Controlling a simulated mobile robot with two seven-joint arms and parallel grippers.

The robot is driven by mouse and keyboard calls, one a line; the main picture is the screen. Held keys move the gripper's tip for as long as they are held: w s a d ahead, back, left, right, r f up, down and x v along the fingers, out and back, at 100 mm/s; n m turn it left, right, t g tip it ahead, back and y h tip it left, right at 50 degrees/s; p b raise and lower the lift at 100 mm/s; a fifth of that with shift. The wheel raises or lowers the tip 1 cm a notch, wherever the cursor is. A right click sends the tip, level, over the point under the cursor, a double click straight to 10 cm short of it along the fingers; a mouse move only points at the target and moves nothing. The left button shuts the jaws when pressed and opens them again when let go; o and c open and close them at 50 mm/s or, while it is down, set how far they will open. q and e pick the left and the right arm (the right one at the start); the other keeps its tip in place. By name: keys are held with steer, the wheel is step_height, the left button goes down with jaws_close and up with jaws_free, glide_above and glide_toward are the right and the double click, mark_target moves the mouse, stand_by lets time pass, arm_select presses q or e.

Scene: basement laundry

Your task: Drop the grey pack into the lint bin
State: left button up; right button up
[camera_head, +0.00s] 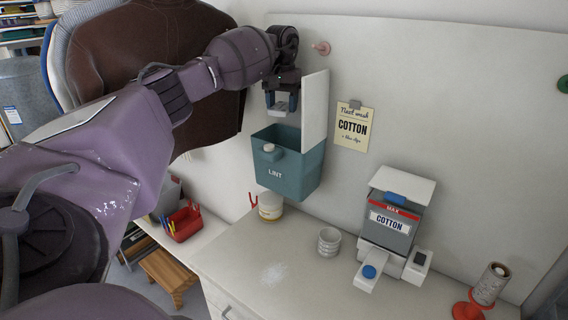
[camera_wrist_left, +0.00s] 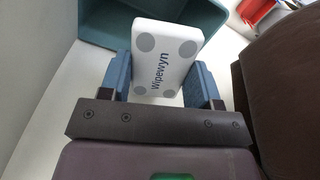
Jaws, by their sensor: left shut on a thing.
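My left gripper (camera_head: 281,100) is above the lint bin, its blue fingers shut on the grey pack (camera_head: 280,108). In the left wrist view the pack (camera_wrist_left: 163,60) is a pale slab marked "Wipewyn" with grey corner dots, held tilted between the fingers (camera_wrist_left: 160,84). The lint bin (camera_head: 298,178) is a teal wall box labelled "LINT". Its white lid (camera_head: 315,108) stands open at the right, and the pack hangs over the open top, apart from the rim. The bin (camera_wrist_left: 98,22) also shows behind the pack in the left wrist view. My right gripper is out of view.
A brown garment (camera_head: 150,50) hangs behind my left arm. A pink wall peg (camera_head: 321,48) is right of the gripper.

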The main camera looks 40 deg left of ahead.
arm_select(q)
steer(key=shift+f, duration=1.1)
steer(key=o, duration=1)
steer(key=shift+r+b, duration=0.3)
steer(key=shift+r, duration=3.5)
